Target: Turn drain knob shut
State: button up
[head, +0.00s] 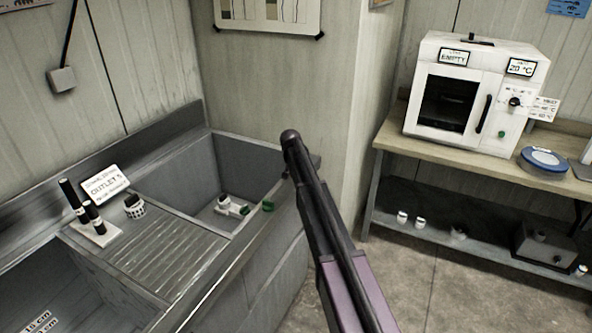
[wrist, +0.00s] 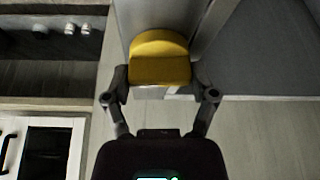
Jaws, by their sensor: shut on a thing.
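A yellow, knob-like piece (wrist: 160,62) with a rounded top sits between the fingers of my gripper (wrist: 160,82) in the wrist view. The fingers are shut on it from both sides. It lies against a grey surface, and I cannot tell how it is fixed or which way it is turned. In the head view my dark arm reaches to the right end of the sink (head: 180,205). My gripper and the yellow piece cannot be made out there, as the arm covers that spot.
A white and green fitting (head: 232,206) lies in the sink basin, and a green piece (head: 267,206) is on its front rim. Black-capped items and an outlet sign (head: 104,184) stand on the drainboard. A white oven (head: 470,95) stands on the right bench. Floor between is clear.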

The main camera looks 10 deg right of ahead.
jog(key=shift+m+h, duration=0.3)
jog(key=shift+m, duration=0.7)
jog(key=o, duration=1)
jog(key=shift+w, duration=0.1)
